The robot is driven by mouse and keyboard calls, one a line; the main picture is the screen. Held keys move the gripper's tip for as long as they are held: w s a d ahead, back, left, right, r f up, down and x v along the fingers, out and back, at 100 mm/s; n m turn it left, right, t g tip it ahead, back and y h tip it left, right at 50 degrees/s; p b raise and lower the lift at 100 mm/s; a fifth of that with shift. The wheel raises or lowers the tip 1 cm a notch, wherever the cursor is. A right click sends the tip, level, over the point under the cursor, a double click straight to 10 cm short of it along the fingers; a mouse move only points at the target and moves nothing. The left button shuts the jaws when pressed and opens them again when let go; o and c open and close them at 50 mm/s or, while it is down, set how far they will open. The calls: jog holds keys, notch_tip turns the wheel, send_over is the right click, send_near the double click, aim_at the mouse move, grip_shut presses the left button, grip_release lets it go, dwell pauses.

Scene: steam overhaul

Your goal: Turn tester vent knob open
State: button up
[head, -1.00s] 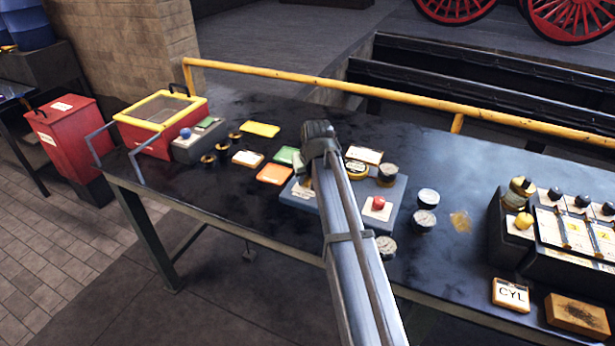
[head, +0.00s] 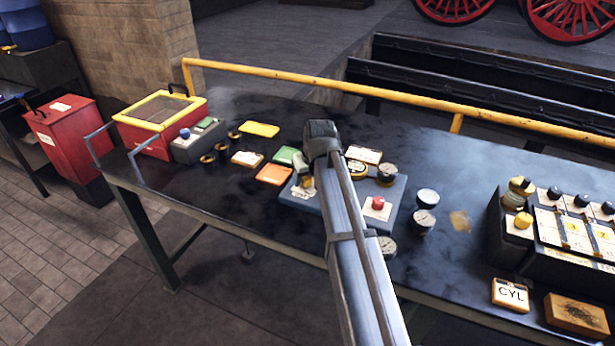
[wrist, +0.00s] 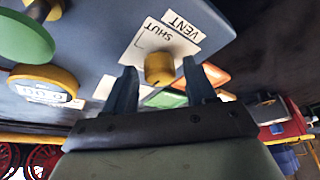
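The tester is a blue-grey box (head: 345,228) on the bench, partly behind my arm in the head view. In the wrist view its vent knob (wrist: 159,68) is a small yellow-brown cylinder on a white plate (wrist: 146,47). The plate reads SHUT, with a VENT label (wrist: 181,29) beside it. My gripper (wrist: 159,64) is open, with one dark finger on each side of the knob. A gap shows between the knob and each finger, and I cannot tell how deep the fingers reach. My arm hides most of the gripper in the head view.
In the wrist view a green disc (wrist: 24,38) and a yellow-rimmed counter (wrist: 44,88) are at left. Coloured trays lie left of the tester; a yellow rail (head: 330,86) runs behind.

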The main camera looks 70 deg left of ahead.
jog(key=shift+o, duration=0.2)
jog(key=shift+r, duration=0.1)
jog(key=v, duration=1.3)
jog(key=shift+d+r, duration=0.2)
jog(key=shift+r, duration=0.05)
jog(key=shift+w, duration=0.1)
